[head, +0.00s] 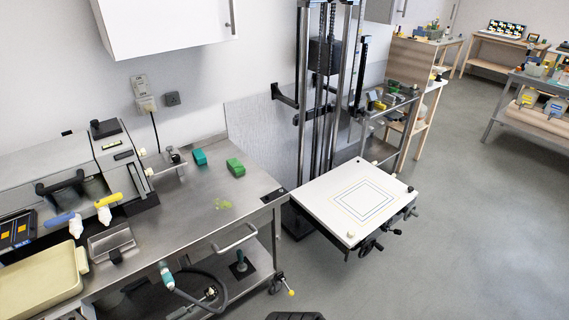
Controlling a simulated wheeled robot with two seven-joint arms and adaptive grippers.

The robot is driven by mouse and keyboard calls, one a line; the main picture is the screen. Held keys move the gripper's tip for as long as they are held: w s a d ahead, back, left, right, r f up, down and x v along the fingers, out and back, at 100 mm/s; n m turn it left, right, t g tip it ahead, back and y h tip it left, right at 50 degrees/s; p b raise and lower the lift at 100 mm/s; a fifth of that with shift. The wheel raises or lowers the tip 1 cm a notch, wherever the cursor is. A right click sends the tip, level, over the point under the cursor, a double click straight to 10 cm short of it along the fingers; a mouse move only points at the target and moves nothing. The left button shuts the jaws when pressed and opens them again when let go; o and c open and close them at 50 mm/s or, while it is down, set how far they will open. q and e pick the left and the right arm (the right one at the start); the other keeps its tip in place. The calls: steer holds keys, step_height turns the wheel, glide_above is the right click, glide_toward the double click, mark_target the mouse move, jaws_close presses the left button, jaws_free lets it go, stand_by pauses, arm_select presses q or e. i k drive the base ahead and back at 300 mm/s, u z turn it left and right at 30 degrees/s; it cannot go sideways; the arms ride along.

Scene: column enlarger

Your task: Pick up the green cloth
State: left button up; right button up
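A green folded item (236,167), which looks like the green cloth, lies on the steel bench top (185,225) towards its back right. A teal folded item (199,157) lies just left of it, apart from it. Nothing covers the green item, and the bench around it is mostly bare. Neither of my grippers can be made out in the head view.
A grey machine (75,160) and a cream tray (42,280) fill the bench's left. A metal column (322,90) and white board (352,198) stand right. A white cabinet (165,25) hangs above.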

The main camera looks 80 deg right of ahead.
mark_target(235, 165)
steer(key=z, duration=1.95)
steer(key=i, duration=1.05)
steer(key=z, duration=0.55)
steer(key=i, duration=0.6)
steer(key=z, duration=0.65)
